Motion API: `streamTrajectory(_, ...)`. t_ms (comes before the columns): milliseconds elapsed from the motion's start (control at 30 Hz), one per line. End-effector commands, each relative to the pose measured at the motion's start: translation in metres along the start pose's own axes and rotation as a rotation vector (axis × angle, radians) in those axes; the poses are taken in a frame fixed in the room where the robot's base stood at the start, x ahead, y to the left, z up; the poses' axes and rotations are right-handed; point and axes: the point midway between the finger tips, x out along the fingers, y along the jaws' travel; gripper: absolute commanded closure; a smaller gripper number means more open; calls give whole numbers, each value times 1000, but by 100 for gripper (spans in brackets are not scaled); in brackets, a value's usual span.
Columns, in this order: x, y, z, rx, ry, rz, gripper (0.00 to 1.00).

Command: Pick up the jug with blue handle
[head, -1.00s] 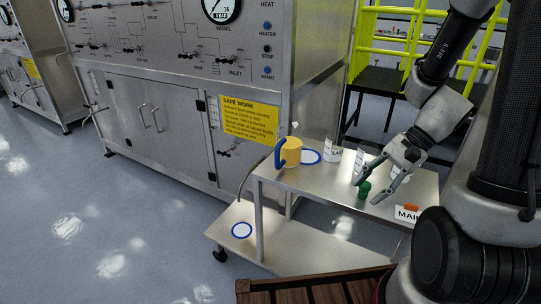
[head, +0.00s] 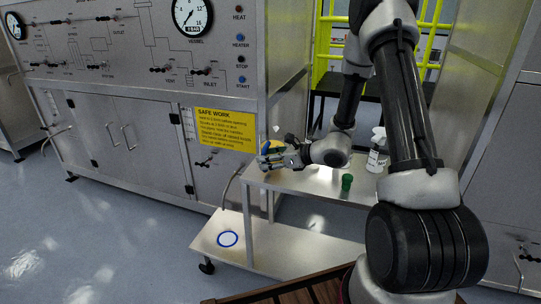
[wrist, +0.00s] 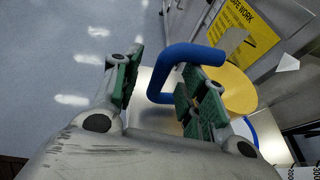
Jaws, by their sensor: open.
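The jug (wrist: 238,88) is yellow with a thick blue handle (wrist: 166,66). It stands on the upper shelf of the metal cart, at its left end. In the head view my gripper hides most of the jug (head: 276,144). My gripper (head: 265,158) is open at the jug's handle side. In the wrist view my gripper (wrist: 160,90) has its green-padded fingers apart. The outer bar of the handle shows between them, and the right finger overlaps the jug's side. I cannot tell whether a pad touches the handle.
A green object (head: 347,183) and a spray bottle (head: 377,150) stand on the upper shelf of the cart (head: 318,183). A blue-ringed white disc (head: 228,239) lies on the lower shelf. The steel cabinet with a yellow sign (head: 222,130) is close behind. Floor at left is clear.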

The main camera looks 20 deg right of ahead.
Motion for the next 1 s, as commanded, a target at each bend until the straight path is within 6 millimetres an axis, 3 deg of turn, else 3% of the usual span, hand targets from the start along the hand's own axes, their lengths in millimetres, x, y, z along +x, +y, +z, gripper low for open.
streamTrajectory(133,19,1,0,-1,0,2,57)
streamTrajectory(400,23,0,0,-2,0,1,57)
streamTrajectory(667,23,0,0,-2,0,1,100)
streamTrajectory(1000,22,0,2,-3,-1,1,100)
